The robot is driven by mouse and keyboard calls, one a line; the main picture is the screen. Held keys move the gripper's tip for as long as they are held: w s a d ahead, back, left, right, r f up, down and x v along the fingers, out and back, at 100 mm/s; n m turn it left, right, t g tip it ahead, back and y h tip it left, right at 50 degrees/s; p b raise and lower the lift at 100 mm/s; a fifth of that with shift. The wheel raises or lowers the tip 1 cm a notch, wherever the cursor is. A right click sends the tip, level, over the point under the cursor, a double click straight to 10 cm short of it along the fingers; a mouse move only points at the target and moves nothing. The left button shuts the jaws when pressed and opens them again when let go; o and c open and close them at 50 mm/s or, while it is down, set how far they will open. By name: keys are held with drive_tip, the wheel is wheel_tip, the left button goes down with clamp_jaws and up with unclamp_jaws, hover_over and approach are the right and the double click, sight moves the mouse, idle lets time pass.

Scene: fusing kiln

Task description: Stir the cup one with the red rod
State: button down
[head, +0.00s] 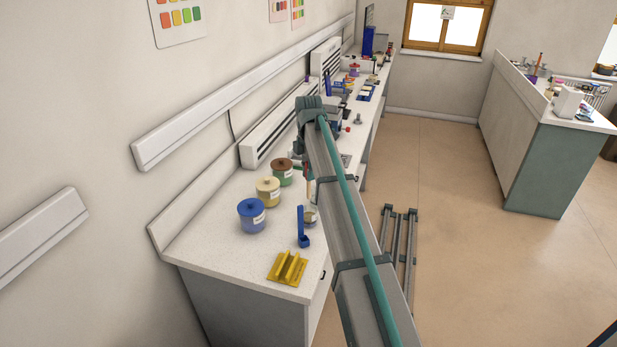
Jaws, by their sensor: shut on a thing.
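A small pale cup with a label (310,216) stands near the front edge of the white counter, partly hidden behind my arm. A thin tan-reddish rod (309,190) stands about upright above the cup, its lower end at or inside the mouth. I cannot tell whether it touches the cup. My gripper (308,177) is just above, small and mostly hidden by my arm, shut on the upper part of the rod. The cup's contents are too small to make out.
A blue upright holder (301,228) and a yellow ribbed rack (287,268) are in front. Tools crowd the counter farther back.

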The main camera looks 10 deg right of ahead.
sight(309, 198)
drive_tip(key=shift+w+d+f+m, duration=0.2)
drive_tip(key=shift+w+f+m, duration=0.1)
drive_tip(key=shift+w+f, duration=0.05)
drive_tip(key=shift+s+a+f+b, duration=0.1)
drive_tip(key=shift+s+f+b, duration=0.05)
drive_tip(key=shift+f+b, duration=2.05)
drive_tip(key=shift+f, duration=3.1)
